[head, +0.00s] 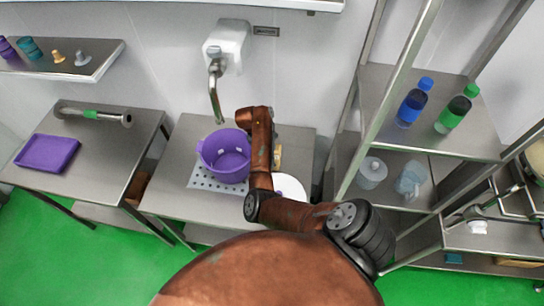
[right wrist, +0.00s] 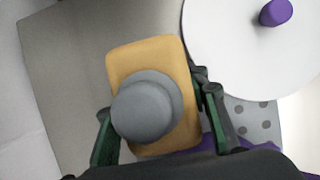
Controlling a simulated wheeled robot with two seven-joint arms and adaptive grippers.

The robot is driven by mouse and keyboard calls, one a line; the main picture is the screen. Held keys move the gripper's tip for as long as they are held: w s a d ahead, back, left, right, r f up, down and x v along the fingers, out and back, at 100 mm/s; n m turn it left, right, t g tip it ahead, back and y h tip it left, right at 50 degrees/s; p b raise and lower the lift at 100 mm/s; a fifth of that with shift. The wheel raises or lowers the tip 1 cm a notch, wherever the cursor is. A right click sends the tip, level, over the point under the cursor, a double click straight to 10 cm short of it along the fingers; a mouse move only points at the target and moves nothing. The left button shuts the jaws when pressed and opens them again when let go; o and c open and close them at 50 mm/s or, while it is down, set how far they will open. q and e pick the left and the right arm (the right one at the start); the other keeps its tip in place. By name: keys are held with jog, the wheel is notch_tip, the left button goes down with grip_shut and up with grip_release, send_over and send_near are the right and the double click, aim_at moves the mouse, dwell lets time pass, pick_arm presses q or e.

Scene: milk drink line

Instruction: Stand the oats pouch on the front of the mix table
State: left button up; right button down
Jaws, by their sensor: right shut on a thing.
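The oats pouch appears as a tan block with a round grey cap, seen from above in the right wrist view (right wrist: 152,55). A tan strip of it also shows beside my right arm in the head view (head: 278,157). My right gripper (right wrist: 157,112) is shut on the pouch, with a green-and-black finger on either side. The pouch is over the grey mix table (head: 191,130), towards its back right. I cannot tell whether its base touches the table. In the head view my right arm hides the gripper and most of the pouch. My left gripper is not in view.
A purple pot (head: 225,156) stands on a perforated mat (head: 203,181), left of my arm. A wall tap (head: 215,90) hangs above. A shelf rack (head: 428,148) stands at right.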

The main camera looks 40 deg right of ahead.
jog(key=c, duration=1.1)
grip_release()
jog(key=shift+f, duration=0.1)
jog(key=shift+c, duration=0.2)
